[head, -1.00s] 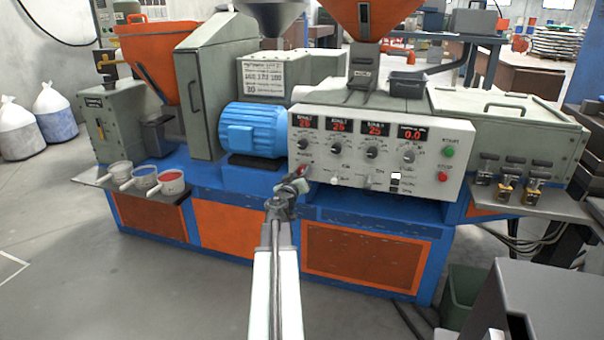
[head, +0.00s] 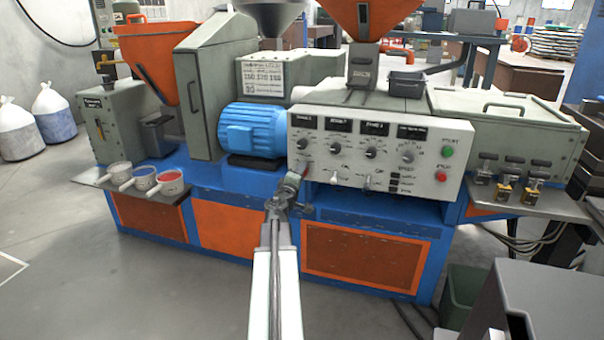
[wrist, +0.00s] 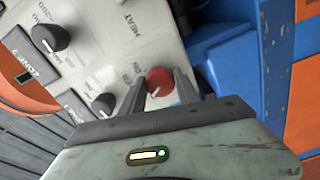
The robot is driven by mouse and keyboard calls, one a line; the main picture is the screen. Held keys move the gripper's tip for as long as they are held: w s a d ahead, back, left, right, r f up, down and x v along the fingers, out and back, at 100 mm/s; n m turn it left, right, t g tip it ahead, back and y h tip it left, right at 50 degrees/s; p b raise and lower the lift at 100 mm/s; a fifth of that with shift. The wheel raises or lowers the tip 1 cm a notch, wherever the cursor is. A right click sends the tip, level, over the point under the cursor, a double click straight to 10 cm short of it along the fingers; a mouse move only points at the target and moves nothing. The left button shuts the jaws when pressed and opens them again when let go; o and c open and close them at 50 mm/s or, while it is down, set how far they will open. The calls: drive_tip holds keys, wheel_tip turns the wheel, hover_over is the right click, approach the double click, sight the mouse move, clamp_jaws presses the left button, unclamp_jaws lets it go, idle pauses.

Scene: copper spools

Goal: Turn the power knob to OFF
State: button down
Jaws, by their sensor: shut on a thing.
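The red power knob (wrist: 158,82) is on the white control panel (head: 425,178), at the panel's lower left corner. My gripper (wrist: 160,85) is shut on this knob, one finger on each side of it. In the head view my gripper (head: 300,182) reaches the panel's lower left corner and mostly hides the knob. The displays (head: 339,126) on the panel are dark.
Black dials (head: 371,153) and white toggle switches sit near the knob. A green button (head: 448,152) and a red button (head: 442,176) are at the panel's right. The blue motor (head: 252,130) stands left of the panel, and the blue machine base lies below.

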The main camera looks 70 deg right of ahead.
drive_tip(key=shift+w+a+n, duration=0.1)
drive_tip(key=shift+w+n, duration=0.05)
drive_tip(key=shift+n, duration=0.95)
drive_tip(key=c, duration=0.9)
unclamp_jaws()
drive_tip(key=a, duration=0.7)
drive_tip(key=shift+s+a, duration=0.25)
drive_tip(key=shift+a, duration=0.1)
